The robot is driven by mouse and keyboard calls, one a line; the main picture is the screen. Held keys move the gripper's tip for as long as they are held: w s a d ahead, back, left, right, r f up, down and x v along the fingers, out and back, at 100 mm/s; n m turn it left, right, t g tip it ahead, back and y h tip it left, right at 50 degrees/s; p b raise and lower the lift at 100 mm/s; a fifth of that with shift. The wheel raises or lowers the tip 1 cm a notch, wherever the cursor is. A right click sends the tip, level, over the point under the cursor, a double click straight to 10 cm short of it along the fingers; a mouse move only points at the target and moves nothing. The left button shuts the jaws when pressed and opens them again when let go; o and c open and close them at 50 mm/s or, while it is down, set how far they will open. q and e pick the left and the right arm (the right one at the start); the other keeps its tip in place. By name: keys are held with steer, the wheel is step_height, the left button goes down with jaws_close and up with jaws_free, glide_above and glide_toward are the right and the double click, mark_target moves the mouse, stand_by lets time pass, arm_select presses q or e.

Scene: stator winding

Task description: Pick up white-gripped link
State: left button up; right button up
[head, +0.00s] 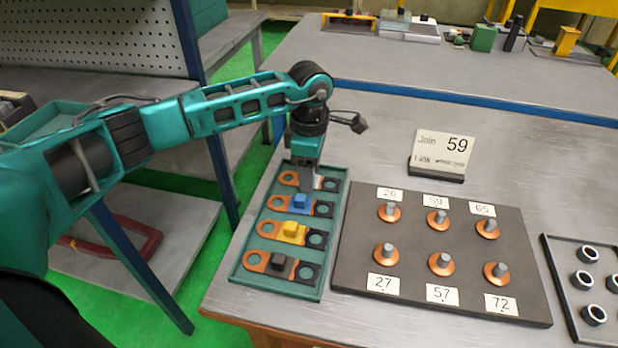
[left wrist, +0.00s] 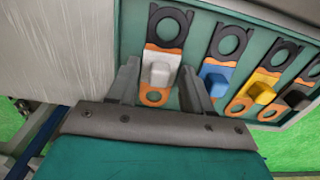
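The white-gripped link (left wrist: 160,72) lies in a teal tray (left wrist: 201,23), at the end of a row of links. It has an orange ring end, a black ring end and a white block grip. In the head view its orange end (head: 288,178) shows, but its grip is hidden behind my left gripper (head: 310,186). In the left wrist view my left gripper (left wrist: 160,88) is open, with one finger on each side of the white grip and gaps between. My right gripper is not in view.
Links with blue (head: 299,202), yellow (head: 293,232) and black (head: 281,261) grips lie in the same tray. To the right, a dark board (head: 410,235) carries copper-based pegs with number cards. Behind it stands a sign (head: 441,150) reading "Join 59". A ring tray (head: 566,290) is far right.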

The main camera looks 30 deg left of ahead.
arm_select(q)
jaws_close()
steer(key=shift+r, duration=0.1)
stand_by(0.4)
step_height(320, 180, up, 20)
stand_by(0.5)
